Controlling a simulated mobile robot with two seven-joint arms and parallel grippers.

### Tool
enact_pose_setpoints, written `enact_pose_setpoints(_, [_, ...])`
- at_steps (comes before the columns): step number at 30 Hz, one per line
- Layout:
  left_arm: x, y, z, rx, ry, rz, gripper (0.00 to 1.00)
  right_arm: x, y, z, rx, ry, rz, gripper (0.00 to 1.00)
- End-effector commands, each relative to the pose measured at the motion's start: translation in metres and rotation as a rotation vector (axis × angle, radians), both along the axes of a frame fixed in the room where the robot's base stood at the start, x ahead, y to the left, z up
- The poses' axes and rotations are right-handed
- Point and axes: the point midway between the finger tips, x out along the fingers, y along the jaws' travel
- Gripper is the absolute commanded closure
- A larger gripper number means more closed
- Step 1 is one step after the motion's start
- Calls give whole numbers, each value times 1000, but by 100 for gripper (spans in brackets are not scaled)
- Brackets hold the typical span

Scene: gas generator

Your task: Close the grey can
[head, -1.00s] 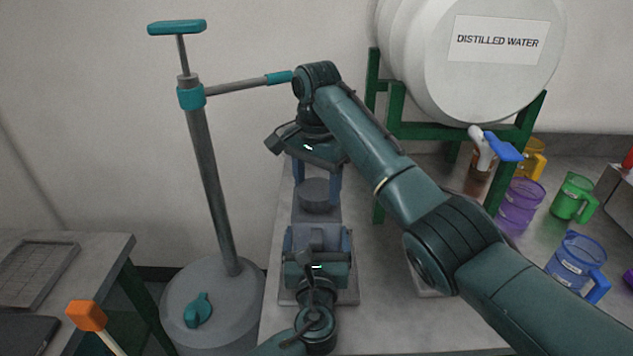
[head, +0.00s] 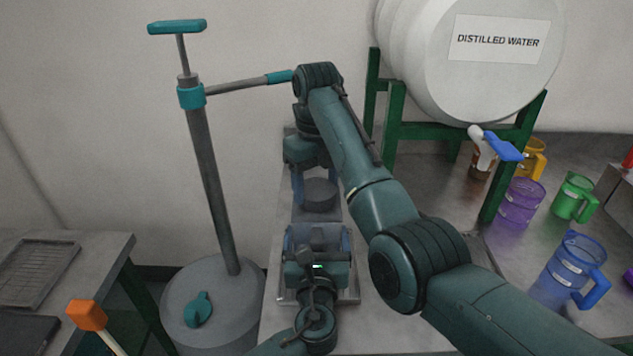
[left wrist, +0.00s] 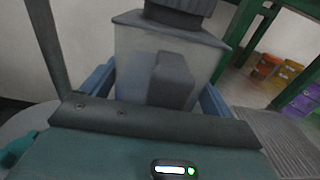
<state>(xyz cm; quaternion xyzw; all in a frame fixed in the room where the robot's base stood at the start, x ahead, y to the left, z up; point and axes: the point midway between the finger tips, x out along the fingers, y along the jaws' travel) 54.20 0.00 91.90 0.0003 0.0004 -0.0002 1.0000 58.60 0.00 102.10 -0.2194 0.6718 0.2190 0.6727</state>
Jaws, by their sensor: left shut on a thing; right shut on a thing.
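The grey can (head: 318,238) stands on the grey counter, with its boxy body and handle (left wrist: 172,80) facing the left wrist camera. My left gripper (head: 317,248) is shut on the can body, with blue fingers on both sides; it also shows in the left wrist view (left wrist: 158,95). A round dark grey cap (head: 320,194) is at the top of the can. My right gripper (head: 315,184) is above and around this cap and shut on it. In the left wrist view the dark cap part (left wrist: 180,6) is cut off by the top edge. I cannot tell how tightly it is seated.
A pump (head: 212,185) with teal handle stands left of the counter. A distilled water barrel (head: 470,75) rests on a green stand (head: 392,150) behind right. Coloured jugs, including a blue one (head: 575,270), stand at right. My right arm crosses the counter's middle.

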Motion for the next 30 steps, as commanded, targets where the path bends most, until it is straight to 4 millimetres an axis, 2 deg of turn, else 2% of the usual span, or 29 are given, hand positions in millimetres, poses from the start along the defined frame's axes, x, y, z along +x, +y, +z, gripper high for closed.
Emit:
enact_pose_setpoints(4, [0, 1, -2, 1, 4, 1, 77, 0, 0, 2, 0, -4, 2, 58])
enact_pose_setpoints(5, [0, 1, -2, 1, 4, 1, 77, 0, 0, 2, 0, -4, 3, 36])
enact_pose_setpoints(12, [0, 1, -2, 1, 4, 1, 77, 0, 0, 1, 0, -2, 4, 17])
enact_pose_setpoints(20, [0, 0, -2, 1, 4, 1, 77, 0, 0, 1, 0, -1, 10, 14])
enact_pose_setpoints(23, [0, 0, -2, 1, 4, 1, 77, 1, 1, 4, 1, -7, 64, 14])
enact_pose_setpoints(26, [0, 0, -2, 1, 4, 1, 77, 3, 3, 10, 2, -19, 202, 14])
enact_pose_setpoints(30, [0, 0, -2, 1, 3, 1, 77, 6, 7, 22, 0, -42, 518, 14])
